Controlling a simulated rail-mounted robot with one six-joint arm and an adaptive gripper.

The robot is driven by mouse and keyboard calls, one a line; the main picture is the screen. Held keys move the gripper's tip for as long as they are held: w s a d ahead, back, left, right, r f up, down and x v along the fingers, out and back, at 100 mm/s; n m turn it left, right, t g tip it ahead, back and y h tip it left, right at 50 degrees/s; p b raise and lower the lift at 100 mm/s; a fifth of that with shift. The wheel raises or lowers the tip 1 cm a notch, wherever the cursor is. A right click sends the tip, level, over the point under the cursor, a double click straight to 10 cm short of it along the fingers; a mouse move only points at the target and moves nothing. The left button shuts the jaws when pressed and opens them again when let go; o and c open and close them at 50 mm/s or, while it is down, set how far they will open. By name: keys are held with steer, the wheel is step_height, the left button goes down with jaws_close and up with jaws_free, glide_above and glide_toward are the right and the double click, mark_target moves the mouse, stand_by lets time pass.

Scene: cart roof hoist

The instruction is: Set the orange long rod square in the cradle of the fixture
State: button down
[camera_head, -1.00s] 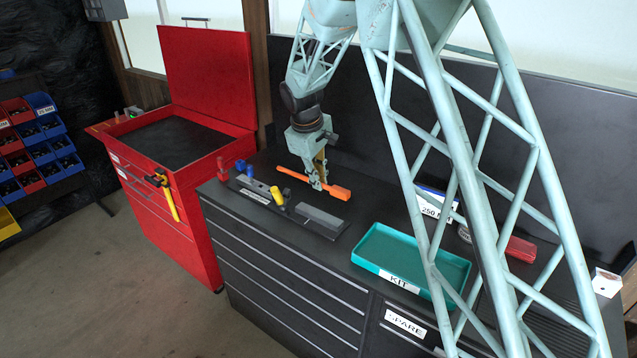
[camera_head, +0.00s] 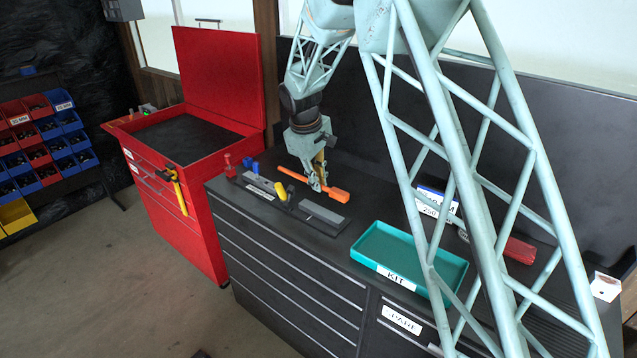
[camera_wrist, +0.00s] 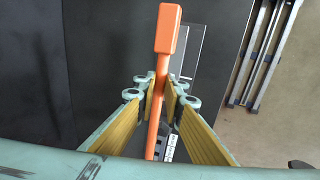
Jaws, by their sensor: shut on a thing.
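The orange long rod (camera_head: 338,194) has a thicker block end and a thin shaft. My gripper (camera_head: 318,184) is shut on the shaft, above the dark bench top. In the wrist view my gripper (camera_wrist: 161,90) has its yellow pads on both sides of the rod (camera_wrist: 167,35), with the thick end at the top. The fixture (camera_head: 262,182) is a grey, labelled strip at the bench's left front, with red, blue and yellow parts.
A teal KIT tray (camera_head: 372,262) stands right of the grey block. A red tool cart (camera_head: 180,215) with its lid up is at the left. A red object (camera_head: 519,249) and a white box (camera_head: 605,286) lie to the right. A dark panel backs the bench.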

mark_target(320, 209)
steer(key=shift+f, duration=0.15)
steer(key=shift+f+b, duration=2.05)
steer(key=shift+f, duration=1.95)
steer(key=shift+f, duration=0.25)
steer(key=c, duration=2.6)
jaws_free()
steer(key=shift+c, duration=0.2)
steer(key=shift+r, duration=0.1)
steer(key=v, duration=1.1)
steer(key=shift+r, duration=0.4)
